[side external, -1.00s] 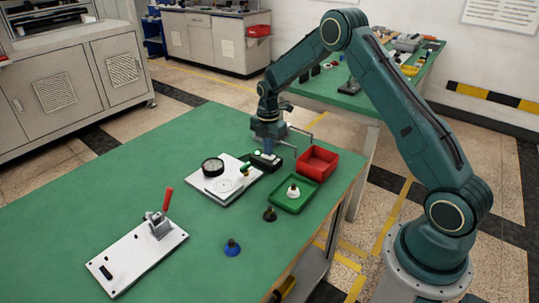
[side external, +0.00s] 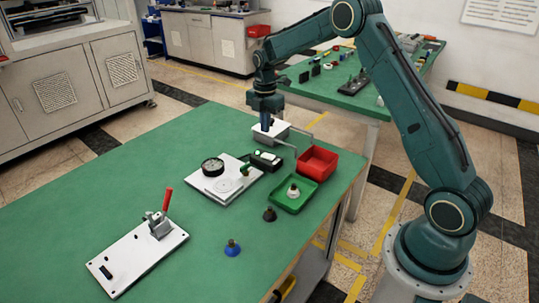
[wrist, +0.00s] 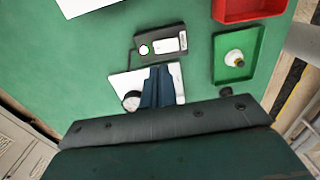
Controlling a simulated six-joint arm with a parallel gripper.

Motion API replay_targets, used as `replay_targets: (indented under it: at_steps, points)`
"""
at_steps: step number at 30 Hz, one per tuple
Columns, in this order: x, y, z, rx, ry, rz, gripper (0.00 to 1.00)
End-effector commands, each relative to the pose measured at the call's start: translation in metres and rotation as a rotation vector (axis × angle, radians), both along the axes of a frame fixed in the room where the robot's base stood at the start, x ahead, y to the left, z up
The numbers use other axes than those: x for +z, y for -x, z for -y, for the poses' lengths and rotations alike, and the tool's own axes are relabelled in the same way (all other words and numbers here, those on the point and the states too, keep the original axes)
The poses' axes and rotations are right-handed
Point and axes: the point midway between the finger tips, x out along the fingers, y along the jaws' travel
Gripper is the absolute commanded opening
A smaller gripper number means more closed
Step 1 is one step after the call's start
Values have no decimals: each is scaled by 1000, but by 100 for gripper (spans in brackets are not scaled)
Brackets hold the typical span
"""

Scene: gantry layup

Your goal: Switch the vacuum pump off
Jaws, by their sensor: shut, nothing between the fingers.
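The switch box (side external: 266,160) is a small dark box with a lamp and a pale rocker. In the wrist view the lamp (wrist: 144,50) glows white with a green rim, and the rocker (wrist: 168,44) sits to its right. I cannot tell which way the rocker is tipped. A white box with a bent pipe (side external: 283,134), perhaps the pump, stands behind it. My gripper (side external: 266,127) is shut and empty, pointing down, raised and apart from the switch box. Its fingers also show in the wrist view (wrist: 158,82), below the switch box in the picture.
A red-handled clamp (side external: 159,222) is nearer. The table's left part is clear.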

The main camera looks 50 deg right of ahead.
Motion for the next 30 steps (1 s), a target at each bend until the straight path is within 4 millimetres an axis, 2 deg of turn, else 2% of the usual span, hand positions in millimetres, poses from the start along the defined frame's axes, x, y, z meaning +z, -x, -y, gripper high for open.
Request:
replay_targets:
  at_steps: [1,6,12,30]
  points:
    - [10,-2,0,0,1,3,0]
    - [35,-5,0,0,1,2,0]
    - [51,-7,0,0,0,0,0]
    - [60,-6,-2,-11,1,4,0]
